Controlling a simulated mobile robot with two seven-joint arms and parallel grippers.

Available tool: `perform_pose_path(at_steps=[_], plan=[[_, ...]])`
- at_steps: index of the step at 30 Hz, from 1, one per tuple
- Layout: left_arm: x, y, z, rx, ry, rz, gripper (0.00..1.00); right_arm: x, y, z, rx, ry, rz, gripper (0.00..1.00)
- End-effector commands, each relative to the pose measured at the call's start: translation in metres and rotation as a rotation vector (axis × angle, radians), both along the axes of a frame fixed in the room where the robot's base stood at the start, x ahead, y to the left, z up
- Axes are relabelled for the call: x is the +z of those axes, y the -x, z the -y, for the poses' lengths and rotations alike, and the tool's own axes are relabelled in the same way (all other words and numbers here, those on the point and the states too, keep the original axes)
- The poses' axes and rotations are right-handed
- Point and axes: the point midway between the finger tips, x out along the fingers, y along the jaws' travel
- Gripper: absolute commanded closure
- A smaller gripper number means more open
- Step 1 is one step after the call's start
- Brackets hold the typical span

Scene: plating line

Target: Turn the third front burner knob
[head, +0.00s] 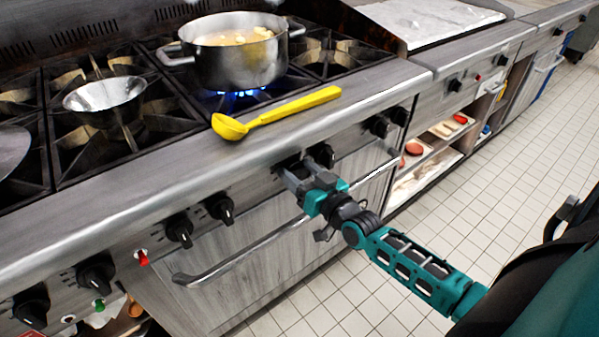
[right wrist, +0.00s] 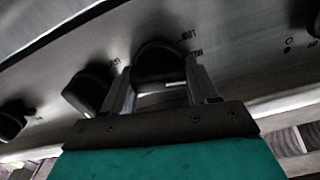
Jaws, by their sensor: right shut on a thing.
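A row of black burner knobs runs along the steel front panel of the range. My right gripper (head: 291,175) is shut on one black knob (head: 287,162), its fingers on either side of it. In the right wrist view this knob (right wrist: 160,60) sits between the two fingers, with printed lettering on the panel beside it. Another knob (head: 322,154) is just to its right in the head view, and a pair, including this knob (head: 220,207), is to its left. The gripper partly hides the held knob, and its pointer cannot be read. My left gripper is not in view.
A steel pot (head: 238,62) of food stands over a blue flame. A yellow ladle (head: 270,112) lies on the front ledge. A metal bowl (head: 105,98) sits on a left burner. An oven handle (head: 240,258) juts out below the knobs.

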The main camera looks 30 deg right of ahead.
Motion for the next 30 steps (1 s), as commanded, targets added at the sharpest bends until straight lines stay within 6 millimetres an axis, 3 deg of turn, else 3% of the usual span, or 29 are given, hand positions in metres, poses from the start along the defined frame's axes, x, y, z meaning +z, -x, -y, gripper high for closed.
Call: perform_pose_path(at_steps=[7,17,30], plan=[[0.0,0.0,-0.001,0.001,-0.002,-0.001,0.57,0.0,0.0,0.0,0.0,0.0,0.0,0.72],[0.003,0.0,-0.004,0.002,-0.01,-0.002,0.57,0.002,0.0,0.0,0.0,0.059,0.005,0.72],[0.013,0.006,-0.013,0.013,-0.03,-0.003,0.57,0.002,0.001,-0.003,0.0,0.365,0.027,0.72]])
